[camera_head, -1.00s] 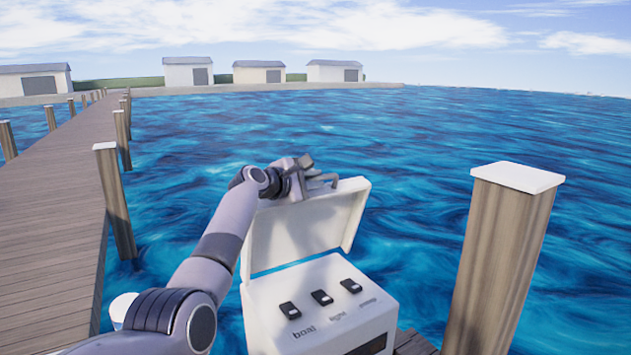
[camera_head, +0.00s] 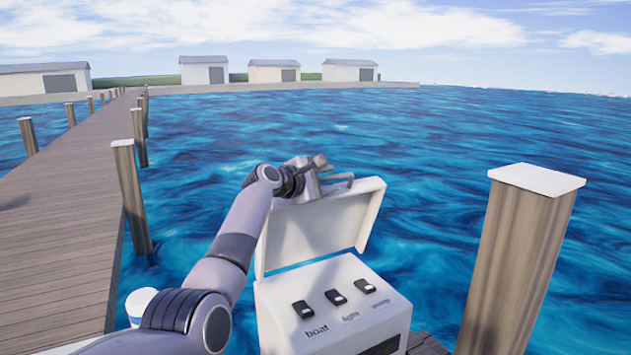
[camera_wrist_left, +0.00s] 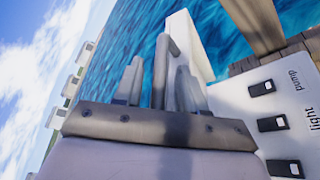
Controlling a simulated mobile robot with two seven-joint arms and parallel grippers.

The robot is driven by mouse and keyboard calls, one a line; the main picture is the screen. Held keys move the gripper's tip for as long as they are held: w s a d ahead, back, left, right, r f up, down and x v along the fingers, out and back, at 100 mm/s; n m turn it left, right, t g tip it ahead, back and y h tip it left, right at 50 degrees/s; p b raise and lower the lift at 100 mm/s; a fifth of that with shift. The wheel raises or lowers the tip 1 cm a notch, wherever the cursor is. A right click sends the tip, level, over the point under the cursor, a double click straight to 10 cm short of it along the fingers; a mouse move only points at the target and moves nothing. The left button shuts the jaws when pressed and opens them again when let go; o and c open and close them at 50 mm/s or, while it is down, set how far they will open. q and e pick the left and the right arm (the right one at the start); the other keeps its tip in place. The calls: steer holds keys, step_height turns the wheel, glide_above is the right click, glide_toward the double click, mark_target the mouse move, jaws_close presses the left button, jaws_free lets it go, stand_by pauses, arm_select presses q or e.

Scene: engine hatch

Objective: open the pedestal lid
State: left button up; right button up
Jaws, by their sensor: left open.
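The white pedestal (camera_head: 285,297) stands at the bottom centre of the head view, with its switch panel exposed. Its lid (camera_head: 318,228) stands raised, roughly upright, along the back of the box. My left gripper (camera_head: 338,183) is at the lid's top edge, its jaws open; I cannot tell whether a finger touches the lid. In the left wrist view, the open fingers (camera_wrist_left: 160,85) point toward the white lid (camera_wrist_left: 190,45), partly hidden behind them. The pedestal's panel (camera_wrist_left: 240,100) shows at the right there. My right gripper is in neither view.
Three black switches, including the boat switch (camera_head: 303,309), sit on the panel. A thick white-capped wooden post (camera_head: 520,260) stands close on the right. A plank pier (camera_head: 60,230) with posts runs along the left. Open water (camera_head: 430,150) lies behind the lid.

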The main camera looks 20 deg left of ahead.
arm_select(q)
steer(key=shift+b+v, duration=0.45)
steer(key=shift+v, duration=2.9)
